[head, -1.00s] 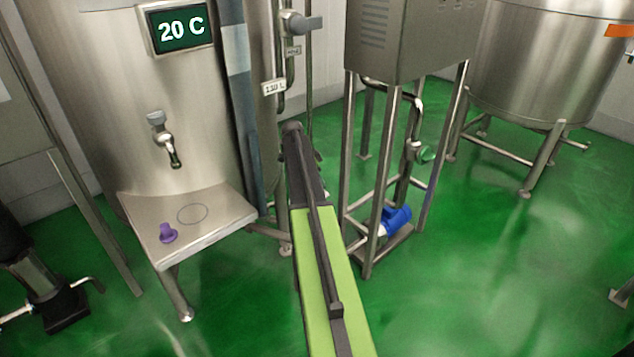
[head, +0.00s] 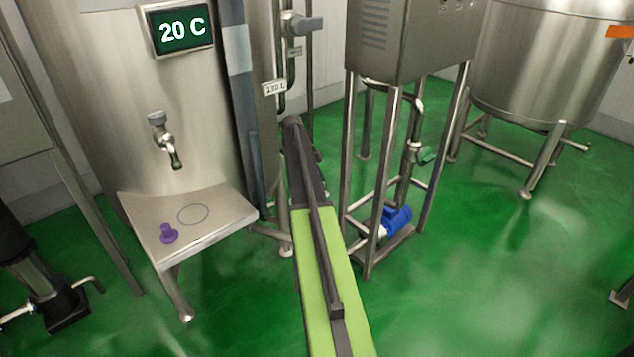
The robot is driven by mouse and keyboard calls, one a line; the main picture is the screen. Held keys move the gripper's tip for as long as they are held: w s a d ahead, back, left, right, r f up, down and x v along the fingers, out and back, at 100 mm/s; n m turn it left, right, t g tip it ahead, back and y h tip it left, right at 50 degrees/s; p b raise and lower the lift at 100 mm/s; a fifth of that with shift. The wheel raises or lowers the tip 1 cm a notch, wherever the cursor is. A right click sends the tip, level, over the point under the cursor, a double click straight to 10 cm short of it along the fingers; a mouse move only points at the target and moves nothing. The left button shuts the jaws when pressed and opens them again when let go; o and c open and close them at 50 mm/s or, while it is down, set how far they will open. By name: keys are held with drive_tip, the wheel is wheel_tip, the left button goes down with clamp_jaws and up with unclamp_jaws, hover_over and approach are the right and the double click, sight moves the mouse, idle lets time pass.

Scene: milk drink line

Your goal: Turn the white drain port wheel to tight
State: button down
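I cannot make out a white drain port wheel in the head view; the area low behind my arm, beside the large steel tank (head: 95,85), is covered. My arm, green with a dark far part, reaches from the bottom middle toward the pipework right of that tank. My gripper is at or beyond the arm's dark far end, and its fingers cannot be made out. I cannot tell whether it touches anything.
A steel shelf (head: 233,225) with a purple piece (head: 168,233) stands under a tap (head: 166,142). A steel frame cabinet (head: 410,40) with a blue pump (head: 396,219) stands close right of my arm. Green floor (head: 480,270) is open at the right.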

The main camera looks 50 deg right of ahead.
drive_tip(key=shift+w+a, duration=0.1)
drive_tip(key=shift+w, duration=0.15)
drive_tip(key=c, duration=1.1)
unclamp_jaws()
drive_tip(key=shift+o, duration=0.2)
drive_tip(key=shift+s, duration=0.1)
drive_tip(key=p+v, duration=0.7)
drive_tip(key=shift+r, duration=0.2)
